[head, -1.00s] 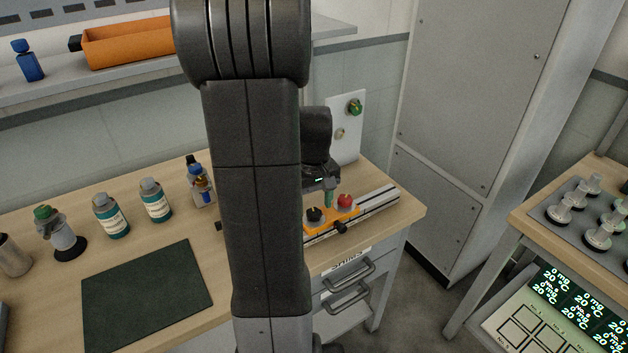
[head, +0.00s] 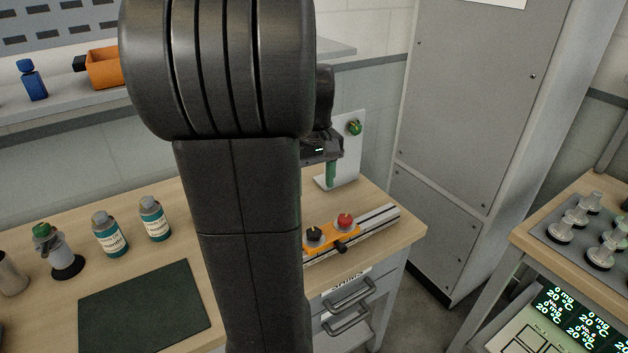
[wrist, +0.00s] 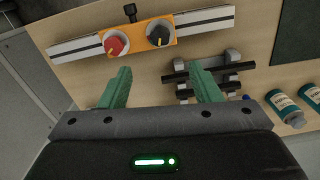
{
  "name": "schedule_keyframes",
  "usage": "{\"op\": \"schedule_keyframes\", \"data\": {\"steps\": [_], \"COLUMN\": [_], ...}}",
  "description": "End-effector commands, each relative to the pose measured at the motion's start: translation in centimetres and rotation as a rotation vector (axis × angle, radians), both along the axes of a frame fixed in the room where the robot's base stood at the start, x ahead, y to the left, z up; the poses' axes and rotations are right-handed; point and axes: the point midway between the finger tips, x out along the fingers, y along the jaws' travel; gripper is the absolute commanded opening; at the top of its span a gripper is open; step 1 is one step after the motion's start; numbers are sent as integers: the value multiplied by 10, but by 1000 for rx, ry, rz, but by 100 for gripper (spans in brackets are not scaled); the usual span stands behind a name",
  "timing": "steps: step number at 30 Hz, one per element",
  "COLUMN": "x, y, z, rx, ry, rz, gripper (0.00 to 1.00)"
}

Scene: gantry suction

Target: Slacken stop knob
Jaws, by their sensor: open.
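An orange block (head: 328,236) sits on a slotted metal rail (head: 378,216) near the bench's right end. It carries a black knob (head: 314,234) and a red knob (head: 345,221), both with pale pointer marks. A small dark knob (head: 341,247) sticks out of its front side. In the wrist view the red knob (wrist: 116,45), black knob (wrist: 159,35) and small side knob (wrist: 130,10) all show. I cannot tell which is the stop knob. My gripper (wrist: 160,70), with green fingers, is open and empty. It hangs above and behind the block, apart from it.
A grey stand with black bars (wrist: 210,73) lies close to the fingers in the wrist view. A white panel with a green knob (head: 354,128) stands behind. Bottles (head: 109,234) and a dark mat (head: 145,305) are at left. My arm hides the bench's middle.

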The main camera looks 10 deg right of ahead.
Motion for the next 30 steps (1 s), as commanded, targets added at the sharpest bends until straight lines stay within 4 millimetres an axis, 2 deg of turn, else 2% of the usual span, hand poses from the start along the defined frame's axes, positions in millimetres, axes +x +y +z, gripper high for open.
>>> {"op": "schedule_keyframes", "data": {"steps": [5, 14, 17, 30], "x": [3, 5, 4, 4], "y": [1, 2, 2, 2], "z": [-8, -9, -22, -112], "rx": [-1, 0, 1, 2], "ry": [-2, 3, 5, 7], "rz": [0, -1, -1, 0], "gripper": [57, 57, 57, 57]}}
